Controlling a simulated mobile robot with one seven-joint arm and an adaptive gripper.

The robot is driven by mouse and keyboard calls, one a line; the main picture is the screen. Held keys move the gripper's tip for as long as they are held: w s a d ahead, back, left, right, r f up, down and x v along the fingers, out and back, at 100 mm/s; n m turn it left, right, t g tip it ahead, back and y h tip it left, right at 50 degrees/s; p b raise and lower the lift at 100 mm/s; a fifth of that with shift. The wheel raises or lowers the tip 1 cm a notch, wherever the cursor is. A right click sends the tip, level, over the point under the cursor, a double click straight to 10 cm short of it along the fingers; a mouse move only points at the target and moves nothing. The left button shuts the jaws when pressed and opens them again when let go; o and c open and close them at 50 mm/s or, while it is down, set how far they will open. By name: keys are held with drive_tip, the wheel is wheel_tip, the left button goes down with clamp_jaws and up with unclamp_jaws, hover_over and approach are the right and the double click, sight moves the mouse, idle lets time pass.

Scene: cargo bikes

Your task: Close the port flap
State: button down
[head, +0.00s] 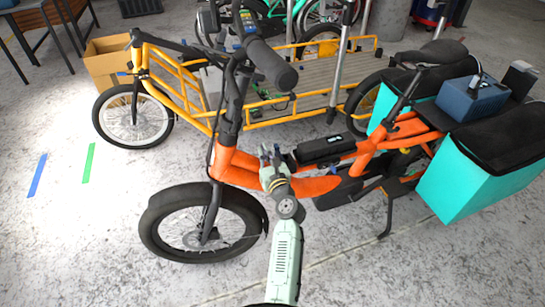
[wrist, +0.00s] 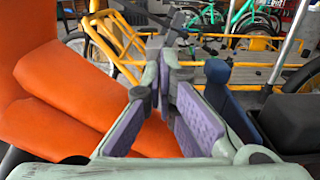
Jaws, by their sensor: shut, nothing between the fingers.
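The orange cargo bike (head: 240,165) stands in front of me, with a black battery box (head: 318,149) on its frame. My gripper (head: 271,152) is over the orange frame, just left of the battery box. In the wrist view, my gripper (wrist: 172,66) has its purple-padded fingers converging at the tips, shut and empty. The orange frame (wrist: 75,95) is close on the left and the black battery box (wrist: 287,122) is on the right. A dark blue part (wrist: 217,78) is right beside the fingers; I cannot tell whether it is the port flap. My gripper and arm hide part of the frame.
A yellow cargo bike (head: 300,100) stands close behind. The orange bike's handlebar (head: 268,60) and front wheel (head: 200,222) are left of and in front of the frame. Teal panniers (head: 470,185) and a blue box (head: 473,100) are at its rear.

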drive_tip(key=shift+w+d+r+b, duration=0.15)
drive_tip(key=shift+w+d, duration=0.2)
drive_tip(key=shift+d, duration=0.8)
drive_tip(key=shift+w+d+b, duration=0.2)
drive_tip(key=shift+w+d, duration=0.2)
drive_tip(key=shift+d, duration=0.75)
drive_tip(key=shift+w+d+r+b, duration=0.15)
drive_tip(key=shift+w+d, duration=0.2)
drive_tip(key=shift+d, duration=0.8)
drive_tip(key=shift+f, duration=0.1)
drive_tip(key=shift+f, duration=0.2)
drive_tip(key=shift+f+b, duration=0.25)
drive_tip(key=shift+b, duration=0.1)
wheel_tip(320, 180, up, 6)
drive_tip(key=a+p, duration=0.1)
drive_tip(key=p, duration=0.6)
drive_tip(key=shift+s, duration=0.2)
